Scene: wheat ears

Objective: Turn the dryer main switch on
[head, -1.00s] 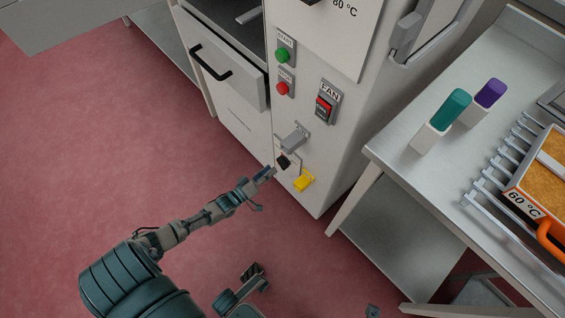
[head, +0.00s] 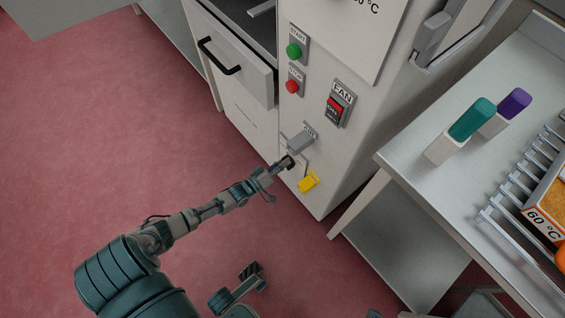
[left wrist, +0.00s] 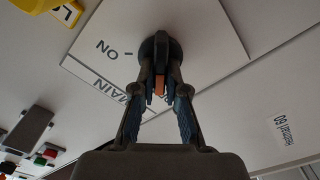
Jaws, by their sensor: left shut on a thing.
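The dryer main switch is a dark round knob (left wrist: 158,44) on a white plate (left wrist: 205,45) lettered MAIN and ON, upside down in the left wrist view. My left gripper (left wrist: 160,88) is shut on the knob's grip, one finger on each side. An orange mark (left wrist: 159,87) shows between the fingers. The grip runs up and down in this view, while the ON tick lies to its left. In the head view my left gripper (head: 284,167) meets the knob (head: 291,161) low on the dryer front (head: 330,165), partly covering it.
A grey lever (head: 301,138) juts out just above the knob, and a yellow part (head: 309,181) sits below right. The FAN switch (head: 336,108), green button (head: 294,51) and red button (head: 292,87) are higher up. A steel table (head: 415,175) stands at right.

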